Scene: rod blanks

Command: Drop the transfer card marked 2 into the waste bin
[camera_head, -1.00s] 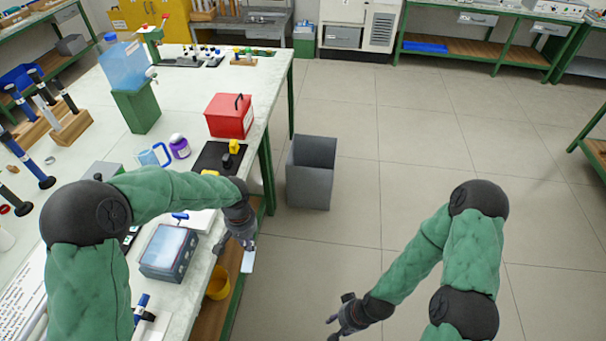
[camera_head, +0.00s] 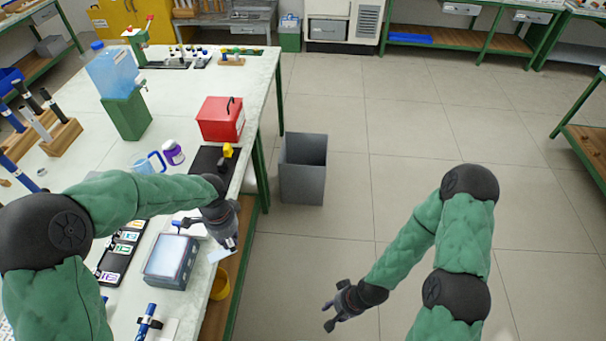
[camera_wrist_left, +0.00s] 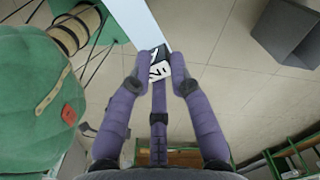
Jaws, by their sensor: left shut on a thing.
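My left gripper (camera_head: 228,243) is shut on the white transfer card (camera_head: 217,256), just off the right edge of the bench. The waste bin (camera_head: 302,186) is a grey, open-topped box on the floor, beyond and right of the left gripper. My right gripper (camera_head: 335,308) is open and empty over the floor.
The bench (camera_head: 255,90) fills the left. On it are a red box (camera_head: 220,119), a black tray (camera_head: 207,161), a blue-grey box (camera_head: 170,262), a mug (camera_head: 146,163) and a rack of colored labels (camera_head: 122,250). A yellow container (camera_head: 220,284) sits below the bench edge. The floor right of the bin is clear.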

